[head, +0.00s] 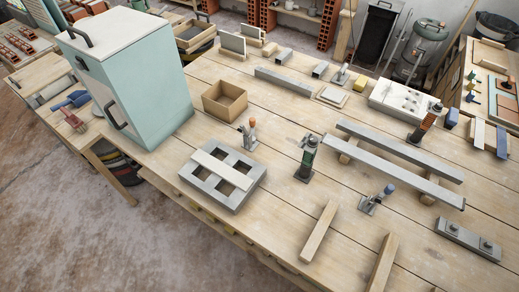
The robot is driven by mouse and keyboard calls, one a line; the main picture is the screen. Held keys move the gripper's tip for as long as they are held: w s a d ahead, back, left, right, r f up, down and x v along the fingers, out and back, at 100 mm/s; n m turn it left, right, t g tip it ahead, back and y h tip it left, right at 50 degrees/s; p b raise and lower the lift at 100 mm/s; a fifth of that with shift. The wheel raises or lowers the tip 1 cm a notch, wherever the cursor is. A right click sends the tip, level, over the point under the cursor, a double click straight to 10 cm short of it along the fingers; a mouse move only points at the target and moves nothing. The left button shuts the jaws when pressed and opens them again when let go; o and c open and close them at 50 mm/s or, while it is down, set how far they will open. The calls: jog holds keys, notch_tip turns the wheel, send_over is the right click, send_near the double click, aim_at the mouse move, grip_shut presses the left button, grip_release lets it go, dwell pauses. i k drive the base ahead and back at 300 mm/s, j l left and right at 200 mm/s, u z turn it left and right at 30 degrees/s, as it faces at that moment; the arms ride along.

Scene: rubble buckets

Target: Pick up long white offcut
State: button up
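A long white offcut (223,169) lies flat and at a slant across the top of a grey block with square openings (231,197). The block sits on the wooden workbench near its front edge, left of the middle in the head view. The offcut's whole top is in sight, and nothing lies on it. A shorter pale strip (478,134) stands at the far right beside blue and wooden pieces. My gripper is not in the head view.
A tall pale green cabinet (140,75) stands left of the block. An open wooden box (224,101) is behind it, and clamps with orange (251,124) and green (308,150) bodies stand to its right. Long grey bars (400,170) lie further right. Bare bench (275,215) shows just right of the block.

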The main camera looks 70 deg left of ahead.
aim_at(242, 182)
jog(key=u, duration=0.45)
jog(key=k+u, duration=0.1)
jog(key=u, duration=0.35)
jog(key=j+u, duration=0.1)
jog(key=u, duration=0.8)
jog(key=j+u, duration=0.15)
jog(key=u, duration=0.3)
jog(key=j+u, duration=0.1)
jog(key=u, duration=0.35)
jog(key=z, duration=1)
jog(key=i+j+u, duration=0.5)
jog(key=i+u, duration=0.15)
jog(key=i+j+u, duration=0.1)
jog(key=i+u, duration=0.25)
jog(key=i, duration=0.05)
